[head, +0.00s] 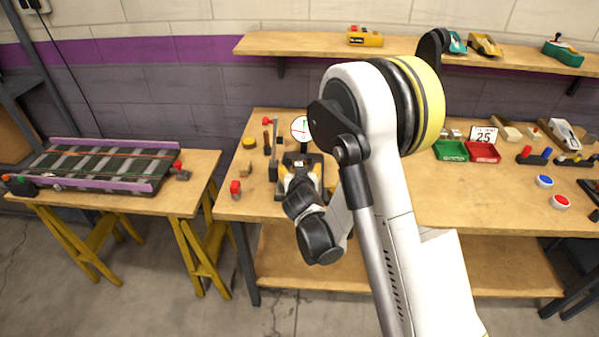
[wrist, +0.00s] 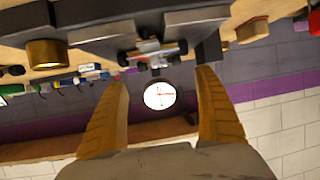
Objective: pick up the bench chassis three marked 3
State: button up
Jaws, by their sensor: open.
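A small chassis (wrist: 155,50) with dark wheels and white, red and blue parts sits on a dark stand in the wrist view. No 3 can be read on it, so I cannot confirm its number. My gripper (wrist: 160,76) is open, with its two tan fingers apart and nothing between them. The chassis shows beyond the fingertips, apart from them. In the head view my gripper (head: 299,176) is over the dark stand (head: 314,158), partly hidden by my wrist, and the chassis cannot be made out there.
A round white dial (head: 301,128) stands behind the stand; it also shows in the wrist view (wrist: 159,95). A red-topped piece (head: 235,188) and a yellow round piece (head: 249,143) are to the left. Green (head: 451,151) and red (head: 483,152) trays are to the right.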

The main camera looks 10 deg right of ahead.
aim_at(300, 162)
jog(key=b+x, duration=0.3)
jog(key=x, duration=0.4)
jog(key=shift+w+d+f, duration=0.15)
jog(key=shift+w+f, duration=0.05)
jog(key=shift+f, duration=0.1)
jog(key=shift+w+f, duration=0.1)
jog(key=shift+w, duration=0.35)
jog(key=c, duration=1)
